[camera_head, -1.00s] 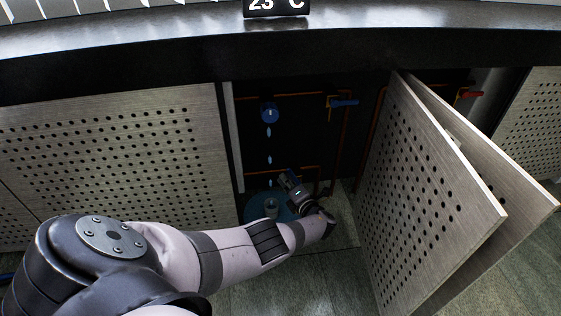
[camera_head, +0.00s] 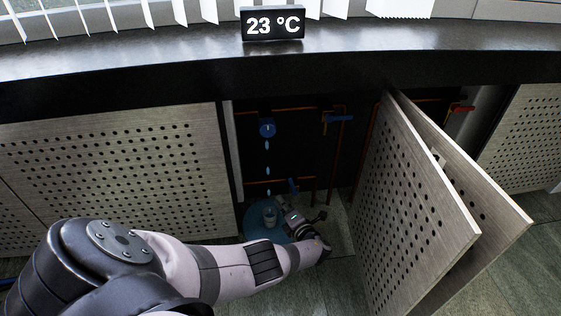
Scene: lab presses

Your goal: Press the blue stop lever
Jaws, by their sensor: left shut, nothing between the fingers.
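Inside the open cabinet, a blue lever (camera_head: 338,118) lies roughly level on the copper pipes at the upper right. A second blue handle (camera_head: 292,185) stands near-upright on the lower pipe. My left gripper (camera_head: 290,211) is shut and empty just below this lower handle, small and dark in the picture; I cannot tell whether they touch. My right gripper is out of view.
A small bucket (camera_head: 269,217) stands in a blue puddle (camera_head: 258,231) beside my left gripper. Open perforated doors (camera_head: 415,195) flank the cabinet's right side. A red lever (camera_head: 462,109) shows behind them. The counter edge (camera_head: 190,75) overhangs, with a 23 °C display (camera_head: 272,23) on top.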

